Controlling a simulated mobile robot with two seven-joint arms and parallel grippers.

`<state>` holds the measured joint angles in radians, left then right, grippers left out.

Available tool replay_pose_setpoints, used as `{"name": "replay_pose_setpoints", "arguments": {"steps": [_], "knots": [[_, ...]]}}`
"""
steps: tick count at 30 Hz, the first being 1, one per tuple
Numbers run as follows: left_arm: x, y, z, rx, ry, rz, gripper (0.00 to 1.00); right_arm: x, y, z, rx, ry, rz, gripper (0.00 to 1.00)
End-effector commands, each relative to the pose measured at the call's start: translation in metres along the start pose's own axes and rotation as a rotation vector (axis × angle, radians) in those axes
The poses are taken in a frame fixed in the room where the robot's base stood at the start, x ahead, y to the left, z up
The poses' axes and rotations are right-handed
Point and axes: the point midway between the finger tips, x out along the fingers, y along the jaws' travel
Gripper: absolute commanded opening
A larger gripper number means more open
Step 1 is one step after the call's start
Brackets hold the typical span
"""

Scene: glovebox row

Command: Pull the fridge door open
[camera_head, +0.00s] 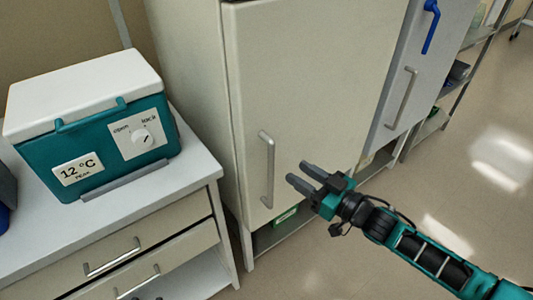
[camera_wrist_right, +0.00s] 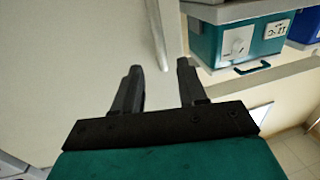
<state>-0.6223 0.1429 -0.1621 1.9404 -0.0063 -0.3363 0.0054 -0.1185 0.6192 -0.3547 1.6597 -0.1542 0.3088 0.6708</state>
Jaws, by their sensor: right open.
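The fridge door (camera_head: 320,80) is a tall pale panel in the middle of the head view and looks shut. Its grey vertical bar handle (camera_head: 267,168) is on the door's left side. My right gripper (camera_head: 297,173) is open, just right of the handle and apart from it, with its fingers pointing left toward it. In the right wrist view, the two dark fingers (camera_wrist_right: 160,85) are apart with nothing between them. The handle (camera_wrist_right: 157,35) shows beyond the fingertips there, and the door (camera_wrist_right: 75,70) fills the left. My left gripper is not in view.
A white counter (camera_head: 185,175) with drawers stands left of the fridge, bearing a teal cool box (camera_head: 95,150) with a white lid. A grey cabinet (camera_head: 405,85) with a blue hook-like handle (camera_head: 431,25) stands to the right. The floor (camera_head: 440,190) at right is clear.

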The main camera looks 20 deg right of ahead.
Motion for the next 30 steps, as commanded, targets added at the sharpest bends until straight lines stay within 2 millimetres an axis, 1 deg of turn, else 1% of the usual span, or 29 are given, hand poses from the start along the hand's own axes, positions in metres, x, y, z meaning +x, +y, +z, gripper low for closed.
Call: {"name": "replay_pose_setpoints", "arguments": {"steps": [1, 9, 12, 15, 20, 28, 29, 30], "knots": [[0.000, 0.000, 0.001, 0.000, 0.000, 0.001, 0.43, 0.011, 0.000, -0.001, -0.001, 0.005, 0.000, 0.41], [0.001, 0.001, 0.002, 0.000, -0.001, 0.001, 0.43, 0.063, 0.000, -0.001, -0.001, 0.004, 0.001, 0.41], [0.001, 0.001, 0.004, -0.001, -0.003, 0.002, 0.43, 0.078, 0.000, -0.001, 0.000, 0.003, 0.001, 0.41], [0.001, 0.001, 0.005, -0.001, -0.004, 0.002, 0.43, 0.089, 0.000, 0.000, 0.000, 0.001, 0.002, 0.41], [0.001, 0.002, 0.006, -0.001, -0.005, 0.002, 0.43, 0.099, 0.000, 0.000, -0.001, 0.000, 0.001, 0.41], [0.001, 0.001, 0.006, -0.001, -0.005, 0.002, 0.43, 0.100, 0.000, 0.000, -0.001, -0.001, 0.001, 0.41], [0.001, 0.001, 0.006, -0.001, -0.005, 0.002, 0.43, 0.100, 0.000, 0.000, 0.000, -0.001, 0.001, 0.41], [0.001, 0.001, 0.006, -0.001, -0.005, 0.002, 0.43, 0.100, 0.000, 0.000, 0.000, -0.001, 0.001, 0.37]]}}
